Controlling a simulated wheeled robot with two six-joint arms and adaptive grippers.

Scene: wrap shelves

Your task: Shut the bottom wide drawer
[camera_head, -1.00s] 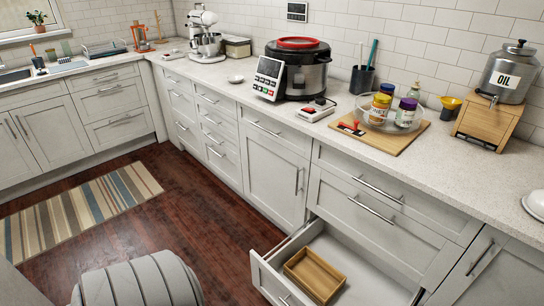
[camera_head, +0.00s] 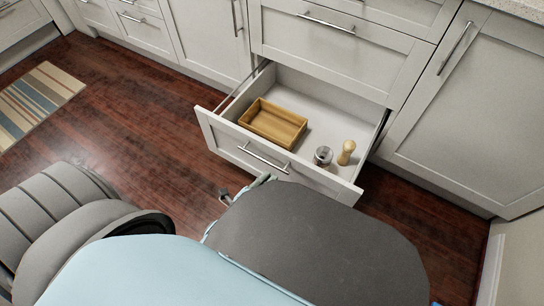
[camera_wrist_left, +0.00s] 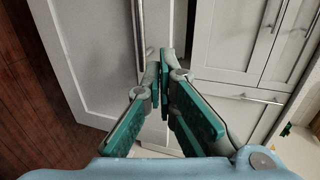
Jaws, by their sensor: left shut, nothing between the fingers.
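The bottom wide drawer (camera_head: 225,138) is pulled out from the white cabinet, with a bar handle (camera_head: 262,157) on its front. A wooden tray (camera_head: 273,123), a small glass jar (camera_head: 323,156) and a wooden mill (camera_head: 346,152) are inside it. My left gripper (camera_wrist_left: 163,57) is shut and empty in the left wrist view. In the head view only a bit of it (camera_head: 262,181) shows, just in front of the drawer front; my arm hides the rest. I cannot tell whether it touches the drawer. My right gripper is not in view.
A closed drawer (camera_head: 345,50) is directly above the open one. A closed cabinet door (camera_head: 455,115) stands to the right. The dark wood floor (camera_head: 130,110) is clear at left, with a striped rug (camera_head: 35,100) farther off.

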